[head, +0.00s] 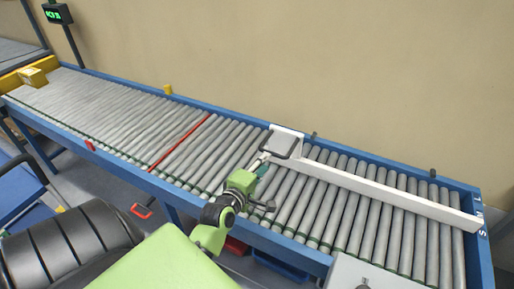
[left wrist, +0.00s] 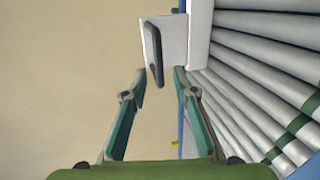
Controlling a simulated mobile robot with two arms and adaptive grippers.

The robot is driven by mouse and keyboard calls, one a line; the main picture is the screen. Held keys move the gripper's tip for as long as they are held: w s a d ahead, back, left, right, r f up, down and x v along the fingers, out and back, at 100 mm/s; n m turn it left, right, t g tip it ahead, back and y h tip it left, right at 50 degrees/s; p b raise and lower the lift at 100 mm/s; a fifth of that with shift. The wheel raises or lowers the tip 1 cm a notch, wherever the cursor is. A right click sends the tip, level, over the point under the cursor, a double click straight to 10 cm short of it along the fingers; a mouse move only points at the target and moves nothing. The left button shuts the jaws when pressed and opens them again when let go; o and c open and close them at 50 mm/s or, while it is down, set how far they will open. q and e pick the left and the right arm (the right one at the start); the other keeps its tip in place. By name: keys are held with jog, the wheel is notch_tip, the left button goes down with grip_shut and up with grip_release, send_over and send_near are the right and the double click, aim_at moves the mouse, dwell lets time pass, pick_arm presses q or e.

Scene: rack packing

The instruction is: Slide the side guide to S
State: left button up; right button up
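The side guide (head: 385,187) is a long white bar lying along the rollers on the right half of the conveyor. Its left end carries a white plate with a dark grey handle (head: 282,144). In the left wrist view the handle (left wrist: 153,52) stands out from the white plate (left wrist: 175,40), just beyond the fingertips. My left gripper (head: 263,161) is open and empty, close to the handle and apparently not around it; its fingers (left wrist: 158,82) are spread. The S mark (head: 482,232) is on the blue rail at the right end, near the guide's right end. My right gripper is out of view.
The roller conveyor (head: 95,95) has blue side rails, and a red bar (head: 180,143) crosses the rollers left of the guide. A yellow box (head: 33,77) sits at the far left end. A grey panel (head: 362,275) stands at front right. The rollers between are clear.

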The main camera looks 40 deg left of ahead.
pick_arm(q)
jog(key=v, duration=0.5)
jog(key=shift+s, duration=0.1)
jog(key=shift+d, duration=0.1)
dwell(0.3)
